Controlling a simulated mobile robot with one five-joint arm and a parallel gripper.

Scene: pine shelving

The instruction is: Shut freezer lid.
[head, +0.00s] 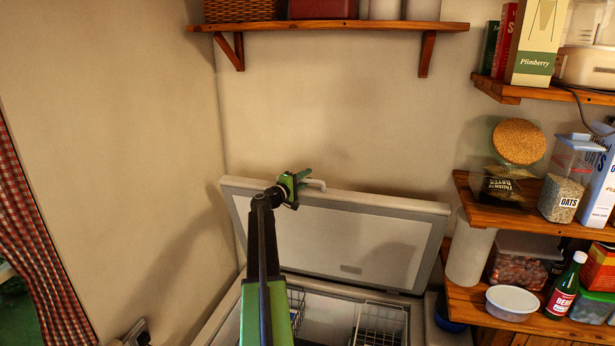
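The white chest freezer's lid (380,240) stands open, tilted up near the back wall, with its grey-white inner panel facing me. A pale handle (316,184) shows at the lid's top edge, left of its middle. My green and black gripper (302,179) is at that top edge, just left of the visible part of the handle. I cannot tell whether it touches the handle or how wide its fingers are. The freezer body (328,289) is open below, with wire baskets (380,322) inside. My arm hides part of the lid's left side and the opening.
Pine shelves (490,217) with jars, boxes and a bottle (565,285) stand close on the right. A wall shelf (330,27) hangs above the lid. A red checked curtain (35,240) hangs at the left. The wall between lid and upper shelf is bare.

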